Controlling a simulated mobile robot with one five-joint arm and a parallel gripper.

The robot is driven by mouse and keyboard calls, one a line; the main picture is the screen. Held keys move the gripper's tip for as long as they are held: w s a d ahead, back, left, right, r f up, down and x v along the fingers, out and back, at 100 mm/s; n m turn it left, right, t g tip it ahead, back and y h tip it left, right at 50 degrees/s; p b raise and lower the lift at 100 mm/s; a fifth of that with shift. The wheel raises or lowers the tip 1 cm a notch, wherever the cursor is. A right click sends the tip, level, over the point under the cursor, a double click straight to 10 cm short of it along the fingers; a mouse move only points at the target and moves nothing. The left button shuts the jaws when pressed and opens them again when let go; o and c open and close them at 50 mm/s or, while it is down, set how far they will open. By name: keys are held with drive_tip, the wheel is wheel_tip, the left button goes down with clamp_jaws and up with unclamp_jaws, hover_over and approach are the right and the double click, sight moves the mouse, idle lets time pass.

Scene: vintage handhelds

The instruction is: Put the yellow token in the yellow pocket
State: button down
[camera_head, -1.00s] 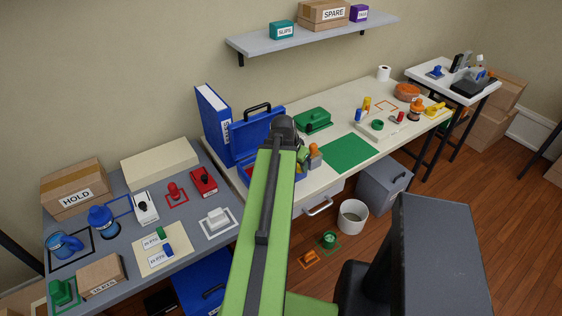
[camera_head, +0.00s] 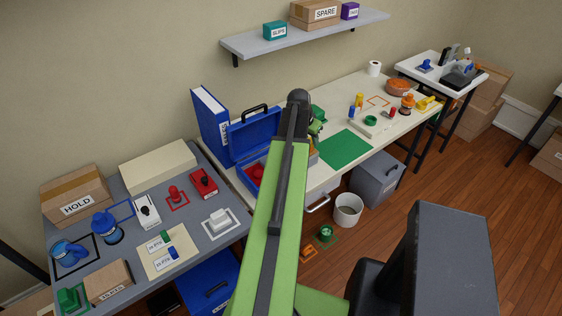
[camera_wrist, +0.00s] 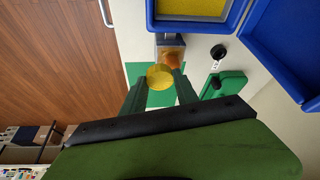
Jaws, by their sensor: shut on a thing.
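In the wrist view my gripper (camera_wrist: 161,82) is shut on the yellow token (camera_wrist: 159,73), a round piece held between its two green fingertips. The yellow pocket (camera_wrist: 195,8) is a yellow-floored compartment of the blue case (camera_wrist: 149,14) at the top of the wrist view, apart from the token. In the head view the open blue case (camera_head: 243,139) stands on the cream table. My arm hides its right part there. The gripper (camera_head: 316,127) shows small beside the arm's far end. I cannot make out the token there.
An orange-topped stamp (camera_wrist: 172,57) stands between the token and the case in the wrist view. A green box (camera_wrist: 227,92) and a black-knobbed item (camera_wrist: 218,52) are to the right. The case's blue lid (camera_wrist: 290,45) rises there. A green mat (camera_head: 346,148) lies on the table.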

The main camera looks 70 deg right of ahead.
drive_tip(key=w+a+f+b, duration=0.1)
drive_tip(key=w+f+b, duration=0.1)
drive_tip(key=w, duration=0.1)
drive_tip(key=w+a+f+b, duration=0.1)
drive_tip(key=w+f+b, duration=0.1)
drive_tip(key=w, duration=0.2)
drive_tip(key=w+a+f+b, duration=0.2)
drive_tip(key=w+f, duration=0.1)
drive_tip(key=shift+w, duration=0.3)
wheel_tip(320, 180, down, 4)
drive_tip(key=b, duration=0.4)
drive_tip(key=shift+f+b, duration=0.2)
drive_tip(key=shift+b, duration=0.2)
drive_tip(key=shift+r, duration=0.25)
drive_tip(key=shift+f, duration=0.2)
drive_tip(key=c, duration=0.9)
unclamp_jaws()
drive_tip(key=shift+c, duration=0.2)
drive_tip(key=shift+a+r, duration=0.1)
